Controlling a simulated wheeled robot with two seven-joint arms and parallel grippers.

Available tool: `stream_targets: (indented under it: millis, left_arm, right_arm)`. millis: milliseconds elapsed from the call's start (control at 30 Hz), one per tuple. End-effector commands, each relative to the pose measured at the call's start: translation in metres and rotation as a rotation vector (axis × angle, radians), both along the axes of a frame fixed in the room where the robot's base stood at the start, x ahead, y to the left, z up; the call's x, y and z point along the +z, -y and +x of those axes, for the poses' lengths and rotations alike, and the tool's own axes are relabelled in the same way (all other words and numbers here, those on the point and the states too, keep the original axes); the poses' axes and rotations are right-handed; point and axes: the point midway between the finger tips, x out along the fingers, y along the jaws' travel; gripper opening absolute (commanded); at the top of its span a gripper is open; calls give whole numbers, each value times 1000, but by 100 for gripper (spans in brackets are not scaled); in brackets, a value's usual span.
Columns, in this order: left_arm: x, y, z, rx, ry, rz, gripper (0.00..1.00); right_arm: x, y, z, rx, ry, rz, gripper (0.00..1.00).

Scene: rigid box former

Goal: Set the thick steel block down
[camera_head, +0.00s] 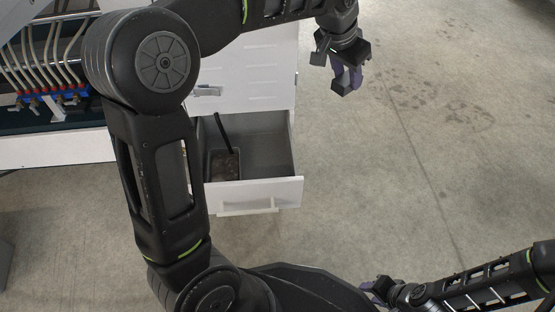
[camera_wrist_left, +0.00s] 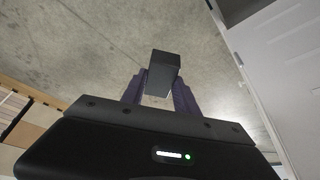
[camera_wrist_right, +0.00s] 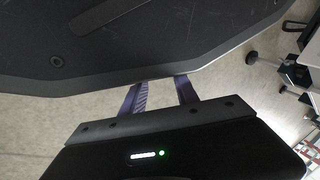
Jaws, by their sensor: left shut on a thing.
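The thick steel block (camera_wrist_left: 163,73) is a dark grey rectangular piece. My left gripper (camera_wrist_left: 158,90) is shut on it, with a purple finger on each side. In the head view my left gripper (camera_head: 346,76) is at the upper middle, to the right of the white cabinet, and the block (camera_head: 340,89) shows at its fingertips above the floor. My right gripper (camera_wrist_right: 162,92) is open and empty; in the head view it (camera_head: 374,289) is low, right of the middle, partly hidden by my own body.
A white cabinet (camera_head: 262,70) has an open drawer (camera_head: 262,192) holding a dark flat item (camera_head: 225,166) and a black bar. Hoses with blue and red fittings (camera_head: 55,98) are at the left. The concrete floor (camera_head: 400,170) is clear to the right.

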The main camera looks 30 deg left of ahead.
Motion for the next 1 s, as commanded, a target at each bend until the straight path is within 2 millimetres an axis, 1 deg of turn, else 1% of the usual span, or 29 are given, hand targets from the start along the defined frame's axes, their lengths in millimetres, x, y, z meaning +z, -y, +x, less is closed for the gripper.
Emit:
stream_targets:
  millis: [267,367,433,567,667,800,900,1000]
  left_arm:
    - [0,-2,0,-6,2,0,0]
    - [-7,-8,-1,-33,-1,0,0]
    - [-16,-16,-2,-70,-4,0,0]
    - [-43,-39,-8,-176,-6,-3,0]
    - [-69,-62,-18,-277,-9,-5,0]
    - [-107,-95,-38,-421,-9,-8,0]
    - [-131,-116,-56,-507,-6,-8,0]
    - [-148,-130,-71,-569,-3,-7,0]
  right_arm:
    - [1,0,0,0,-1,0,36]
    - [6,0,-1,1,-2,0,36]
    - [12,0,-1,2,-3,1,36]
    - [28,0,-3,5,-9,1,36]
    - [43,0,-5,8,-14,3,36]
    - [63,0,-9,13,-23,5,36]
    - [75,0,-11,17,-28,6,36]
    - [83,0,-13,19,-34,7,36]
